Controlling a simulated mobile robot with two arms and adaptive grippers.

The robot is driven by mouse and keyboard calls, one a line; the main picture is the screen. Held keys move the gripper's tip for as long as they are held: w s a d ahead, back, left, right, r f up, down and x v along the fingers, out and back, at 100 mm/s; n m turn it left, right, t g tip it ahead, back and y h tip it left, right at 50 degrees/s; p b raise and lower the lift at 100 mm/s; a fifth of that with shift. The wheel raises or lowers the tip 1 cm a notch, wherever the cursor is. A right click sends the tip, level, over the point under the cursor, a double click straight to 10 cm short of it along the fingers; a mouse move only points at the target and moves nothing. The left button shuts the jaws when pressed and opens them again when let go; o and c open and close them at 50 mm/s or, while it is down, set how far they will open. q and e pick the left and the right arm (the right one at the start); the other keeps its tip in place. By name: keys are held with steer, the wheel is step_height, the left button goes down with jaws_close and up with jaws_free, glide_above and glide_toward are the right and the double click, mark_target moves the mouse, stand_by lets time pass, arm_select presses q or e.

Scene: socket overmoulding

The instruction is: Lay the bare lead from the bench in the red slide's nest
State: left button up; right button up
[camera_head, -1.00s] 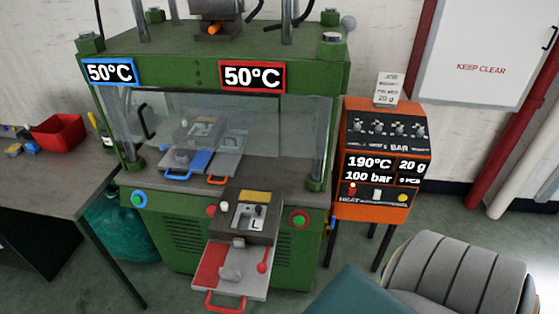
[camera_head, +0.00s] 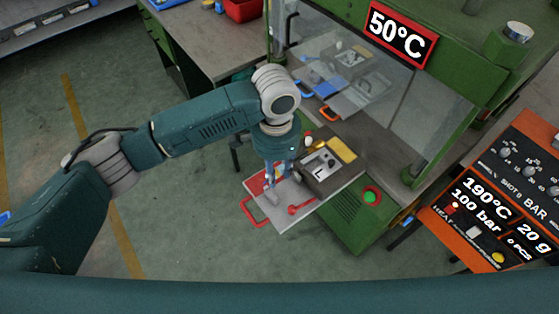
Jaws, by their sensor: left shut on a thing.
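My left gripper (camera_head: 276,174) comes down from above over the red slide (camera_head: 318,205), beside the near side of its mould block. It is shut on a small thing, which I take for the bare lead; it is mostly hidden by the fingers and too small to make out. The mould block (camera_head: 318,165) has a pale metal top with a yellow plate behind it. The nest is hard to make out at this size. A grey piece (camera_head: 272,197) and a red lever (camera_head: 302,209) sit on the pulled-out slide. My right gripper is not in view.
The slide's red handle (camera_head: 254,212) sticks out to the left. A blue slide (camera_head: 315,80) lies behind the clear guard of the green press. The orange control box (camera_head: 485,200) stands right. The bench (camera_head: 205,45) with a red bin (camera_head: 243,8) is behind.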

arm_select(q)
steer(key=shift+w+r, duration=0.1)
steer(key=shift+w, duration=0.1)
steer(key=shift+d, duration=0.2)
steer(key=shift+r, duration=0.1)
steer(key=shift+a+r+p, duration=0.1)
steer(key=shift+p, duration=0.55)
steer(key=shift+f+b, duration=0.6)
steer(key=shift+f, duration=1)
step_height(320, 180, down, 3)
steer(key=shift+b, duration=0.55)
steer(key=shift+f, duration=0.8)
steer(key=shift+f+b, duration=0.4)
steer(key=shift+f, duration=0.05)
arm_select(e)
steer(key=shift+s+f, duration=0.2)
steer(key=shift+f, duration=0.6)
